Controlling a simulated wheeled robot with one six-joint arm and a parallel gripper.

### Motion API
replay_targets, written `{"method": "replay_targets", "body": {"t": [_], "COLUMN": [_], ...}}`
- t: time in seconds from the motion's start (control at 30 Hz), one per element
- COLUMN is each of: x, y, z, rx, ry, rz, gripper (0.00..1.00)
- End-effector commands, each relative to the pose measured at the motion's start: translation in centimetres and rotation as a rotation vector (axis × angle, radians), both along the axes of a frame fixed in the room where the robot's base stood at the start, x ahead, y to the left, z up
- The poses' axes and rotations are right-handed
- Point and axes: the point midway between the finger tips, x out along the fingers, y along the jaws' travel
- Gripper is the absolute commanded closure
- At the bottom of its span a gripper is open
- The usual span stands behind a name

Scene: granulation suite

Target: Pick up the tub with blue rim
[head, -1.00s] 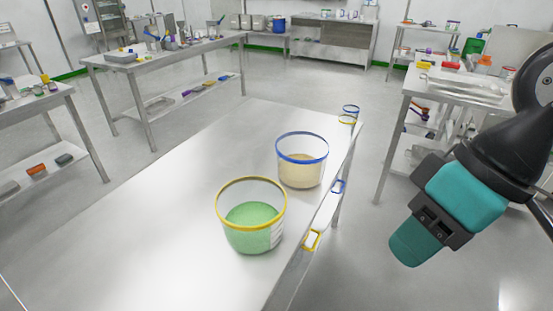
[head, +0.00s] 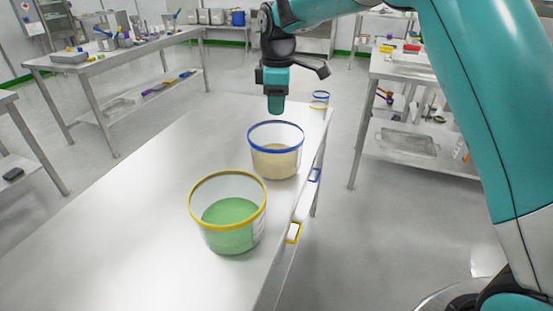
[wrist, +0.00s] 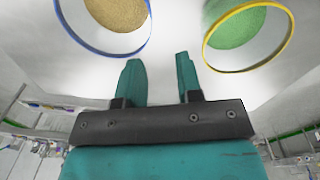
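The tub with blue rim (head: 276,160) stands upright on the steel table and holds tan granules. In the wrist view it shows at the upper left (wrist: 118,14), cut off by the top edge. A tub with a yellow rim (head: 228,222), holding green material, stands nearer on the same table; it also shows at the upper right of the wrist view (wrist: 240,35). My gripper (head: 276,108) hangs above and just behind the blue-rimmed tub. In the wrist view its two fingers (wrist: 161,75) are apart with nothing between them.
The steel table (head: 130,210) is clear to the left of the tubs. Blue (head: 314,174) and yellow (head: 293,232) frames sit along the right edge. Another bench (head: 390,70) stands right.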

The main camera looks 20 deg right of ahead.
Motion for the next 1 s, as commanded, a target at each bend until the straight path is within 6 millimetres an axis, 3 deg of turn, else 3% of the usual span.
{"method": "replay_targets", "body": {"t": [0.03,0.17,0.7,1.0], "x": [1.1,2.4,2.9,2.9], "y": [-0.2,-0.5,-0.7,-0.9], "z": [-1.0,-2.1,-12.6,-15.1], "rx": [-0.010,-0.022,-0.024,-0.024], "ry": [0.002,0.006,0.007,0.007], "rz": [0.018,0.048,0.053,0.052], "gripper": [0.67,0.67,0.67,0.67]}}
